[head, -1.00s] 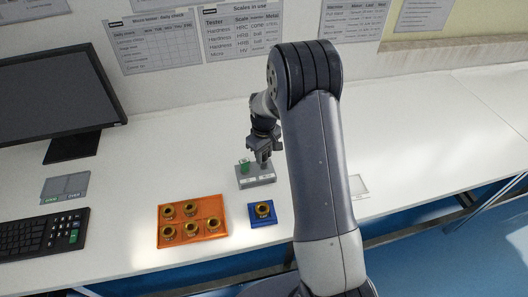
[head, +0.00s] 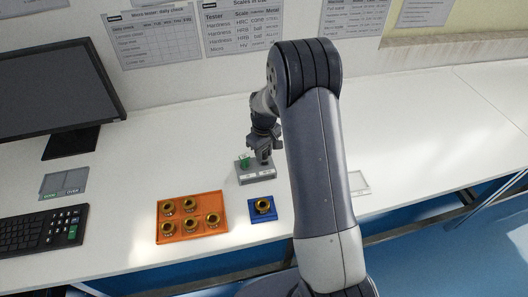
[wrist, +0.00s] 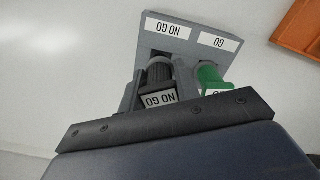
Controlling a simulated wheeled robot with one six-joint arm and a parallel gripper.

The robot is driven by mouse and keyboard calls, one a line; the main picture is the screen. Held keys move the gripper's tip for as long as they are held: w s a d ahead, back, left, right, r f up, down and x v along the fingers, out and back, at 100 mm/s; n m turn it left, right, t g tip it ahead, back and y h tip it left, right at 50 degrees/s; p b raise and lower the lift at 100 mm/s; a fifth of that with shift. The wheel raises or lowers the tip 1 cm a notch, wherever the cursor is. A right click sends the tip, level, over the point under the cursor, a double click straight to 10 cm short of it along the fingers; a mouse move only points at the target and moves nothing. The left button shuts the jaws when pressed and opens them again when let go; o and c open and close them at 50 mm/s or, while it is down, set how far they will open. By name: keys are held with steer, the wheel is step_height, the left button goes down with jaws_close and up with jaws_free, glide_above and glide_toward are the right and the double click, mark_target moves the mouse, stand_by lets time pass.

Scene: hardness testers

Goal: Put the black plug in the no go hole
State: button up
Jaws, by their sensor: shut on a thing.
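A grey block (head: 256,177) stands on the white table, with NO GO and GO labels in the wrist view (wrist: 190,38). My gripper (head: 263,158) is above the NO GO side. In the wrist view it (wrist: 158,84) is shut on the black plug (wrist: 160,72), a ribbed handle with a NO GO tag. The plug lines up with the NO GO side; its lower end and the hole are hidden, so I cannot tell how deep it sits. A green plug (head: 244,162) stands on the GO side, close beside my gripper; it also shows in the wrist view (wrist: 209,77).
An orange tray (head: 222,228) with several brass rings lies in front left of the block. A blue tray (head: 253,216) with one ring lies in front. A keyboard (head: 40,231), a monitor (head: 50,90) and a grey GO/OVER tray (head: 64,183) are at the left.

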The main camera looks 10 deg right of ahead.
steer(key=shift+f+b, duration=0.8)
steer(key=shift+f, duration=0.25)
steer(key=o, duration=1.2)
steer(key=shift+r, duration=0.1)
step_height(320, 180, up, 11)
steer(key=shift+f+b, duration=0.2)
steer(key=shift+b, duration=0.4)
